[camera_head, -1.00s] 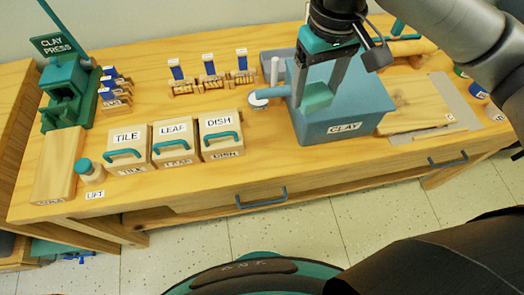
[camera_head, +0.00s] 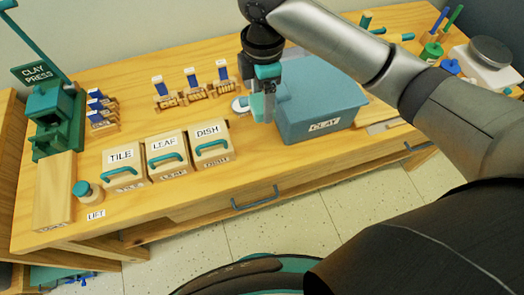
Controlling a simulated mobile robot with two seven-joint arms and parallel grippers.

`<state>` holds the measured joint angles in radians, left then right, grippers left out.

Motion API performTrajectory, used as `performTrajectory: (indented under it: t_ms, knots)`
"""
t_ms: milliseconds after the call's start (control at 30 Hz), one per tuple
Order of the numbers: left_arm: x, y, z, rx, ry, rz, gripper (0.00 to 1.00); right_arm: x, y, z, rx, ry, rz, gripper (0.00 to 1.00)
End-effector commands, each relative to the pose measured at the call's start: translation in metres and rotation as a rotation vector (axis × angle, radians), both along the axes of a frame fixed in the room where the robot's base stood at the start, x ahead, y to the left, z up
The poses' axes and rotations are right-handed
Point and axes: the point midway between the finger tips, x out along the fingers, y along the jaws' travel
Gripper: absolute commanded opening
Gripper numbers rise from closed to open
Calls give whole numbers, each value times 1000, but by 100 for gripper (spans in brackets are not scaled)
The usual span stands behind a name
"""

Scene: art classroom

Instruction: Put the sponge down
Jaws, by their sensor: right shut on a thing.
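My right gripper (camera_head: 266,98) is shut on the sponge (camera_head: 258,108), a small teal block. It holds the sponge low, at the left side of the blue CLAY bin (camera_head: 318,130). A small white round dish (camera_head: 240,104) is just left of the sponge. I cannot tell whether the sponge touches the table. My left gripper is not in view.
Boxes labelled TILE (camera_head: 122,163), LEAF (camera_head: 168,155) and DISH (camera_head: 210,145) stand at the front. The green clay press (camera_head: 55,110) is at the left. Bare wood lies between stamps and boxes (camera_head: 150,122).

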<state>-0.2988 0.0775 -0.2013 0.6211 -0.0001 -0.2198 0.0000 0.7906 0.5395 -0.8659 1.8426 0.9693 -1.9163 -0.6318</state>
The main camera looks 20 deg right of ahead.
Motion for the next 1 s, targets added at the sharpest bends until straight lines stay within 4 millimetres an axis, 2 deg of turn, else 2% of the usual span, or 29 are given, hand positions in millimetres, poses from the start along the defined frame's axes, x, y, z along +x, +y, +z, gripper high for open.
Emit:
performTrajectory:
  t_ms: [167, 500, 600, 700, 867, 1000]
  knots:
    - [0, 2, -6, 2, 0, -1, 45, -1, 0, -27, -1, 6, 20, 13]
    - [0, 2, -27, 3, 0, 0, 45, -1, 0, -119, -2, 6, 19, 13]
    - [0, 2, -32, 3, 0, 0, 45, -1, 0, -140, -1, 5, 19, 13]
    - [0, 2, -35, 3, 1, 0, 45, 0, 0, -153, -1, 2, 19, 13]
    - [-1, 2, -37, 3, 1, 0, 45, 0, 0, -162, -1, 2, 19, 13]
    - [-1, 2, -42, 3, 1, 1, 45, -1, 0, -179, -1, 4, 19, 13]
